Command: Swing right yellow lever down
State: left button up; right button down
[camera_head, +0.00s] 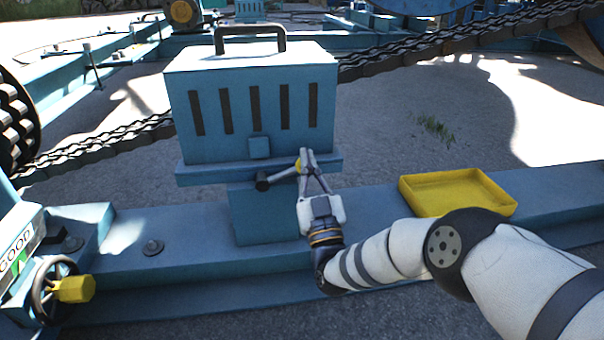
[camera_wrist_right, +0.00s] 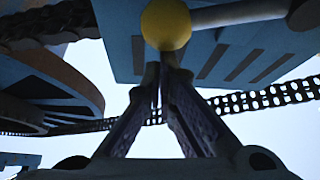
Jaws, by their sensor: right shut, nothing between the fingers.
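The yellow lever is a short grey rod on the front of the blue box (camera_head: 250,85). A dark round hub (camera_head: 262,182) is at its left end and a yellow ball (camera_head: 298,167) at its right end. The rod slopes slightly up to the right. My right gripper (camera_head: 307,155) is shut and empty, its tips at the ball and partly hiding it. In the right wrist view the ball (camera_wrist_right: 166,24) is just beyond the closed fingertips (camera_wrist_right: 160,62); I cannot tell whether they touch. My left gripper is not in view.
A yellow tray (camera_head: 458,192) sits on the blue beam to the right, near my right arm. A handwheel with a yellow knob (camera_head: 74,289) is at the lower left. Heavy chains (camera_head: 100,140) run behind the box. Bare ground shows behind the beam.

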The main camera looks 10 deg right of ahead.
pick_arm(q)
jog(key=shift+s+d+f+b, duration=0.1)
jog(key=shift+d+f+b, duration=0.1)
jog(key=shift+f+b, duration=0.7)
pick_arm(e)
jog(key=shift+d+f+m+h, duration=0.2)
jog(key=shift+d+f+m, duration=0.1)
jog(key=shift+f, duration=0.3)
jog(key=shift+d+f+m+h, duration=0.2)
jog(key=shift+f+m, duration=0.1)
jog(key=shift+f, duration=0.3)
jog(key=shift+d+f+m+h, duration=0.2)
jog(key=shift+d+f+m, duration=0.1)
jog(key=shift+f, duration=0.3)
jog(key=shift+f, duration=0.15)
